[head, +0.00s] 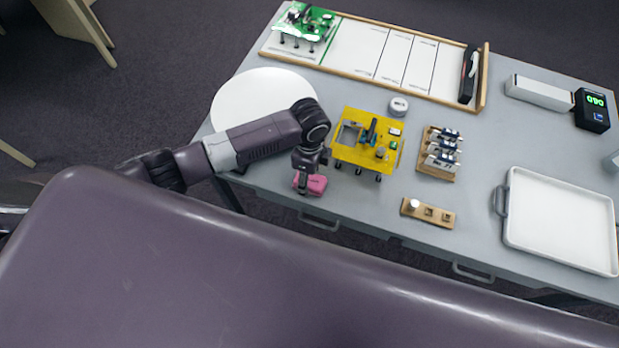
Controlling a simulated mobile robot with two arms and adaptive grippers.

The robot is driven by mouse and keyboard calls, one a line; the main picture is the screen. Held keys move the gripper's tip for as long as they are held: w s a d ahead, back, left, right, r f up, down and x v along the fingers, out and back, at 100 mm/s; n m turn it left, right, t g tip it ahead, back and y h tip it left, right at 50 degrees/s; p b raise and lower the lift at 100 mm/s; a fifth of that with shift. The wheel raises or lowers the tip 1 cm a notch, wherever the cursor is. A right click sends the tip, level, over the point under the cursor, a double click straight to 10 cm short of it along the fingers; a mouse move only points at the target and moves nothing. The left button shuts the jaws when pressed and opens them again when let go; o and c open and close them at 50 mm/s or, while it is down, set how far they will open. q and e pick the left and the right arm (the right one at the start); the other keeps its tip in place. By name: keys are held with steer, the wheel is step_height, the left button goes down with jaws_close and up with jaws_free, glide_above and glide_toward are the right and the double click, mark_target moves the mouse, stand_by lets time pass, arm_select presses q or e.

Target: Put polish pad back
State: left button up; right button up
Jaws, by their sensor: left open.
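A small pink block (317,184), which looks like the polish pad, is near the front left edge of the grey table. My left gripper (303,186) points down right at the pink pad and covers part of it. Its jaws are open; whether the fingers straddle the pad or touch it is too small to tell. A small wooden holder (432,213) with a white round piece at its left end and other slots lies to the right along the front edge. My right gripper is not in view.
A yellow board (345,154) on short legs stands just right of my left gripper. A white disc (245,96) lies behind my arm. A wooden rack (437,172), a white tray (560,220) and a wood-framed board (355,48) take up more table. Bare table lies between them.

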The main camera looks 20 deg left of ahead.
mark_target(310, 180)
arm_select(q)
step_height(310, 180, up, 11)
steer(key=shift+b, duration=0.45)
steer(key=shift+d+f, duration=0.1)
steer(key=shift+f, duration=0.1)
